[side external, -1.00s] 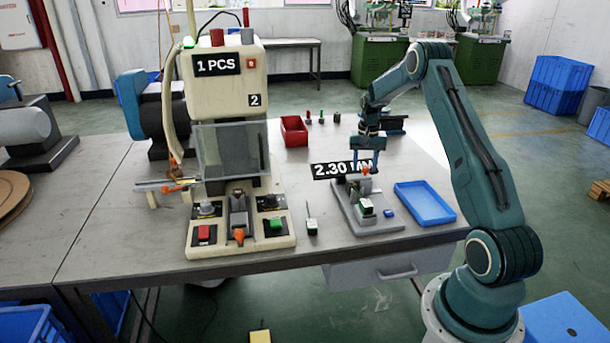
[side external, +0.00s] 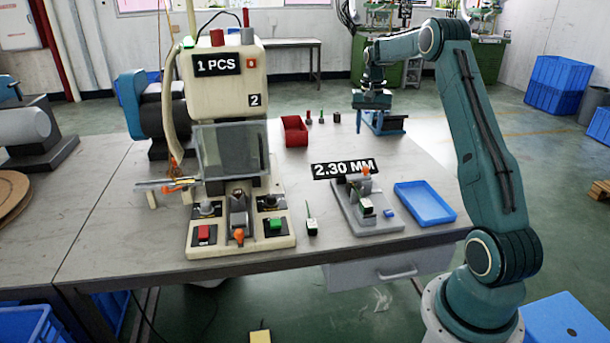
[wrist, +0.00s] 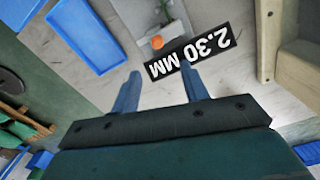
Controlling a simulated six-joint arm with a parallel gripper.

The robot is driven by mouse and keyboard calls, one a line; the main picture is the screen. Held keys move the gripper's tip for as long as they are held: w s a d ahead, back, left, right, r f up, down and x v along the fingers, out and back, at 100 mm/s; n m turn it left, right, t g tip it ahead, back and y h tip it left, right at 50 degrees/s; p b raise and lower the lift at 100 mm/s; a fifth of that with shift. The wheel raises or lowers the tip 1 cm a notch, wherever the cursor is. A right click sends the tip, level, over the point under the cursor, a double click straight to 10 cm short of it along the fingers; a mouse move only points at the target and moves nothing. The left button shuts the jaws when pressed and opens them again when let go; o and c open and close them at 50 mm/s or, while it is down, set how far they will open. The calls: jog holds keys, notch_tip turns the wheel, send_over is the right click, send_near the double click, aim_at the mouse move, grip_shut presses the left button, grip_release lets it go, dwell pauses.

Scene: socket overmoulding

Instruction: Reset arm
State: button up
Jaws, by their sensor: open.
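My gripper (wrist: 158,88) is open in the wrist view, its two blue fingers apart with nothing between them. In the side external view my gripper (side external: 373,120) is raised above the back right part of the table, in front of the far green machine. The grey measuring fixture (side external: 352,208) with an orange knob and a "2.30 MM" label (side external: 342,170) stands on the table below and nearer the camera, clear of my gripper. The fixture's orange knob (wrist: 156,42) also shows in the wrist view.
A cream moulding press (side external: 226,140) stands left on the table. A blue tray (side external: 425,203) lies right of the fixture. A red bin (side external: 294,131) and several small parts sit at the back. A small plug piece (side external: 312,226) lies between press and fixture.

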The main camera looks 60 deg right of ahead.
jog(key=shift+r, duration=0.3)
jog(key=shift+a, duration=0.1)
jog(key=s+a+r+n+t, duration=0.1)
jog(key=a+r+n, duration=0.1)
jog(key=a+r, duration=0.45)
jog(key=s+a+r+n+t+h, duration=0.1)
jog(key=a+r+n, duration=0.15)
jog(key=a, duration=0.75)
jog(key=s+a+r+n, duration=0.1)
jog(key=s+a+r, duration=0.1)
jog(key=a+r, duration=0.45)
jog(key=s+a+f+n+t, duration=0.1)
jog(key=s+a+f+n, duration=0.1)
jog(key=s+a, duration=0.6)
jog(key=s+a+f+n+t+y, duration=0.1)
jog(key=s+a+n, duration=0.3)
jog(key=s+a, duration=0.5)
jog(key=shift+s+f+t, duration=0.35)
jog(key=shift+f+t, duration=0.45)
jog(key=shift+w+r+n, duration=0.1)
jog(key=shift+w+n, duration=0.05)
jog(key=shift+n, duration=0.1)
